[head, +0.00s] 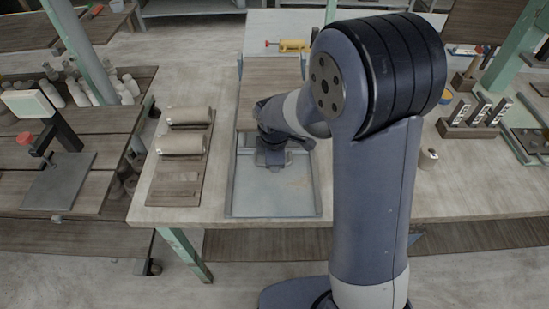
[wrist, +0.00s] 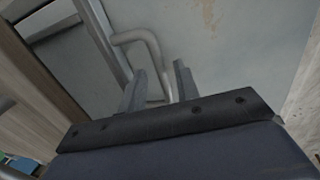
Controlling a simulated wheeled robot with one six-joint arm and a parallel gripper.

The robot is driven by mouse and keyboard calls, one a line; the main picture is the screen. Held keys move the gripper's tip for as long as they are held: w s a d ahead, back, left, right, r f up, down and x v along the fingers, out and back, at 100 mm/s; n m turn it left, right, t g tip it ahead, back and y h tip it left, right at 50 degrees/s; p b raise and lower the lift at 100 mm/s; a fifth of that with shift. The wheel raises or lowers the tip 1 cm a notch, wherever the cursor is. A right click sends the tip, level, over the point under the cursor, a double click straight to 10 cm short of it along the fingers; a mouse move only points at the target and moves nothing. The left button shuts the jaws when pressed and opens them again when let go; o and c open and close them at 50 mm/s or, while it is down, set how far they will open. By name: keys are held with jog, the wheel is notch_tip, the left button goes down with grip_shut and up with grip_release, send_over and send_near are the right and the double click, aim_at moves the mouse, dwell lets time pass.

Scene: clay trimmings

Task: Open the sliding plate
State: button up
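The sliding plate is a flat grey sheet (head: 268,197) with faint rust stains, lying in a grey frame on the workbench. In the wrist view the plate (wrist: 245,60) fills the upper right. A bent pale bar handle (wrist: 153,48) stands on it near its edge. My gripper (head: 272,160) points down over the far part of the plate in the head view. In the wrist view my gripper's two fingers (wrist: 159,82) are apart, with part of the handle showing between them. I cannot tell whether either finger touches it. My arm hides the handle in the head view.
A wooden panel (head: 265,85) lies behind the plate within the frame. Clay rolls (head: 183,145) on a slatted board are to the left. A yellow tool (head: 294,46) lies at the back. A holder with several upright pieces (head: 468,128) stands to the right.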

grip_shut()
dwell(0.4)
jog(key=shift+s, duration=0.55)
jog(key=s, duration=0.5)
jog(key=s+b, duration=0.1)
jog(key=s, duration=0.9)
jog(key=shift+s+a, duration=0.3)
jog(key=shift+o, duration=0.4)
grip_release()
jog(key=shift+r, duration=0.15)
notch_tip(320, 180, up, 10)
jog(key=s+p, duration=0.1)
jog(key=s, duration=0.1)
jog(key=shift+r, duration=0.15)
